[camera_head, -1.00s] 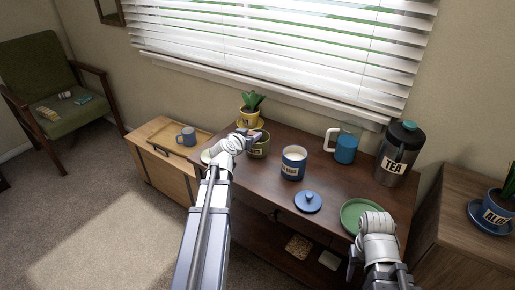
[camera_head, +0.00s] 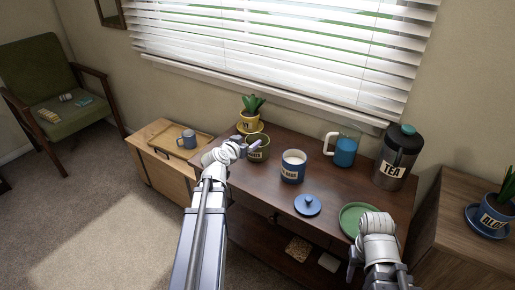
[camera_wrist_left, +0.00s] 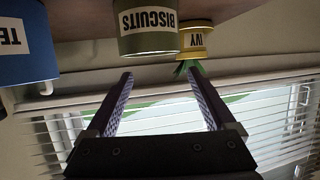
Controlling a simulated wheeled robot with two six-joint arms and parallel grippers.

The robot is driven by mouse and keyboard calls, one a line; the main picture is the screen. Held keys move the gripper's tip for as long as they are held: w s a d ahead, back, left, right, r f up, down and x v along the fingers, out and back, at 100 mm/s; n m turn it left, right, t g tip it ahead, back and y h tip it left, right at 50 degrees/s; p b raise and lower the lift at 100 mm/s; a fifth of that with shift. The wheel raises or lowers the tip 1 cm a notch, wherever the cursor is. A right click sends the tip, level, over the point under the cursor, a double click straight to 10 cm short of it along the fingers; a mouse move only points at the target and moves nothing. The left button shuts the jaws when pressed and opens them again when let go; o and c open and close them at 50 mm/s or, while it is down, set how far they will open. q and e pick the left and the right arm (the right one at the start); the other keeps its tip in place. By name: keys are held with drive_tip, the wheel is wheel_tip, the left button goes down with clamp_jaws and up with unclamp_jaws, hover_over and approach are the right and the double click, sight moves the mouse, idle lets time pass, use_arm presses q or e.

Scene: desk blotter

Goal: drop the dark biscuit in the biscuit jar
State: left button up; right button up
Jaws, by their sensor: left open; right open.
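The biscuit jar (camera_head: 258,153) is a green pot at the table's back left. In the left wrist view, which is upside down, its "BISCUITS" label shows on the jar (camera_wrist_left: 147,42). My left gripper (camera_head: 252,146) is beside the jar's rim in the head view, its tips overlapping it. In the left wrist view the jaws (camera_wrist_left: 160,74) are open with nothing between them. My right gripper (camera_head: 366,262) is low at the table's front right, its tips hard to make out. I cannot see the dark biscuit in any view; the inside of the jar is hidden.
A blue tea-labelled canister (camera_head: 293,172) stands right of the jar, and an ivy pot (camera_head: 249,122) behind it. A blue lid (camera_head: 307,205) and a green plate (camera_head: 350,217) lie in front. A blue-filled jug (camera_head: 345,152) and a tea flask (camera_head: 394,160) stand at the back right.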

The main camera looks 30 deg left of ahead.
use_arm(q)
drive_tip(key=v, duration=0.3)
drive_tip(key=shift+s+r+p, duration=0.1)
drive_tip(key=shift+s+p, duration=0.05)
drive_tip(key=shift+p, duration=0.15)
idle(0.3)
